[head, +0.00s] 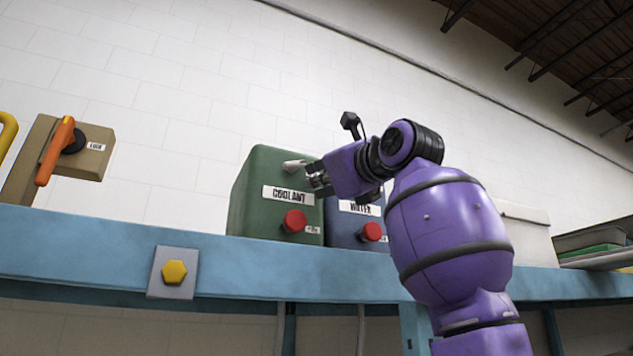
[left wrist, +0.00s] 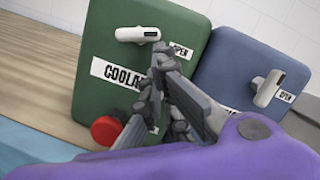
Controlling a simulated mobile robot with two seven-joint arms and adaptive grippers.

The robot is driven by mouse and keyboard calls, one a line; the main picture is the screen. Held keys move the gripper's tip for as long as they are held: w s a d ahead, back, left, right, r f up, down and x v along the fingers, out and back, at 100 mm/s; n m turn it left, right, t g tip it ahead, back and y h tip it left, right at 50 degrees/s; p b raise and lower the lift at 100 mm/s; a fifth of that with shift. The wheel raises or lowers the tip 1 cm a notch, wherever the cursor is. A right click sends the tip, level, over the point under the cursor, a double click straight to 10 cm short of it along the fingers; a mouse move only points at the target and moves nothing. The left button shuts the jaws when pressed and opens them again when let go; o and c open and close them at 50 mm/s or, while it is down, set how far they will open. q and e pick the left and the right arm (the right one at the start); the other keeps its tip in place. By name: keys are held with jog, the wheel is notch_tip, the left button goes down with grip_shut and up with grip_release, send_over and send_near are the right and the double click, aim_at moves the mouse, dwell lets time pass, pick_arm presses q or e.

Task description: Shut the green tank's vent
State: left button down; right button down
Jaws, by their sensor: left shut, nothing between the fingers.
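The green tank (head: 252,216), labelled COOLANT, stands on the blue-edged bench; it also shows in the left wrist view (left wrist: 100,80). Its white vent lever (left wrist: 137,34) lies about level, its tip towards an OPEN label (left wrist: 180,49). The lever also shows in the head view (head: 293,165). A red knob (head: 294,221) sits low on the same face. My left gripper (head: 312,176) is shut and empty in front of this face. In the wrist view the fingertips (left wrist: 163,62) appear just below the lever's tip; contact cannot be told. My right gripper is out of view.
A blue tank (head: 342,228), labelled WATER, stands close on the right with its own white lever (left wrist: 268,87) and red knob (head: 371,232). A box with an orange handle (head: 55,150) stands far left. A yellow hexagonal knob (head: 174,272) is on the bench front.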

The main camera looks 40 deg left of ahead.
pick_arm(q)
jog(key=shift+w+d+r+n+g, duration=0.1)
jog(key=shift+w+r+n+g, duration=0.2)
jog(key=shift+n, duration=0.6)
jog(key=shift+w+d+r+n+g, duration=0.1)
jog(key=shift+r+n+g, duration=0.25)
jog(key=shift+n, duration=0.55)
jog(key=shift+w+d+r+n+g+h, duration=0.15)
jog(key=shift+r+n+g, duration=0.2)
jog(key=shift+n, duration=0.65)
jog(key=shift+w+r+n+g+h, duration=0.15)
jog(key=shift+r+n, duration=0.25)
jog(key=shift+n, duration=0.6)
dwell(2.6)
